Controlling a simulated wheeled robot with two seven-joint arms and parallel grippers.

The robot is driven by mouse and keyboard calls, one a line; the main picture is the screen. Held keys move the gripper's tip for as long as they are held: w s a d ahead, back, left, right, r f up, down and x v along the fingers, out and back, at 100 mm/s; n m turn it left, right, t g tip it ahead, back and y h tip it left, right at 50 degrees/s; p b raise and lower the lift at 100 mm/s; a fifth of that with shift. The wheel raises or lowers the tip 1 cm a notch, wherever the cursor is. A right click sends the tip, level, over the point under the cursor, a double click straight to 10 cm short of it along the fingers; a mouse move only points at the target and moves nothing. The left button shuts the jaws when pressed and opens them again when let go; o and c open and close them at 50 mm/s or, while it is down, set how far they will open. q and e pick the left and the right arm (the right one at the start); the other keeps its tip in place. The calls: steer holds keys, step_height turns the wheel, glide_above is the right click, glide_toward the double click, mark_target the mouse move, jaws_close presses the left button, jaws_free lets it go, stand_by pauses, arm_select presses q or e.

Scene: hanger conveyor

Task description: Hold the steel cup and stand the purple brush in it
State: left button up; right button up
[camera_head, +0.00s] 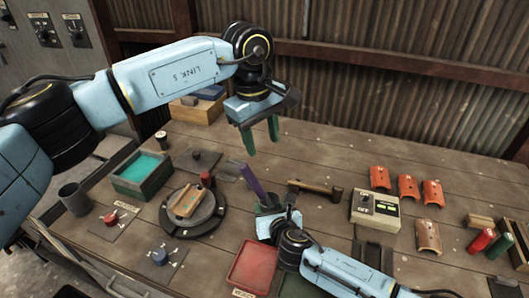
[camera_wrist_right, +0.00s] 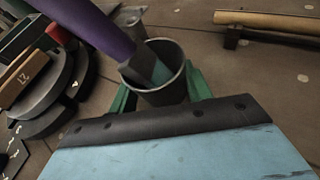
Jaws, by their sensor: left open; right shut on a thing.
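The steel cup (camera_wrist_right: 182,90) is held upright between the green fingers of my right gripper (camera_head: 275,214), which is shut on it low over the table. The purple brush (camera_head: 253,182) leans to the left out of the cup. In the right wrist view, its grey end sits inside the cup mouth and its purple handle (camera_wrist_right: 97,24) slants to the upper left. My left gripper (camera_head: 261,136) is open and empty, above and behind the brush and apart from it. The cup is mostly hidden in the head view.
A round turntable (camera_head: 168,222) with a wooden block stands left of the cup. A hammer (camera_head: 322,188) lies behind it to the right. A red tray (camera_head: 236,271) is in front, and a grey box (camera_head: 372,212) and orange curved pieces (camera_head: 407,187) are to the right.

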arm_select(q)
steer(key=shift+r, duration=0.4)
arm_select(e)
steer(key=o, duration=1.1)
steer(key=shift+c, duration=0.2)
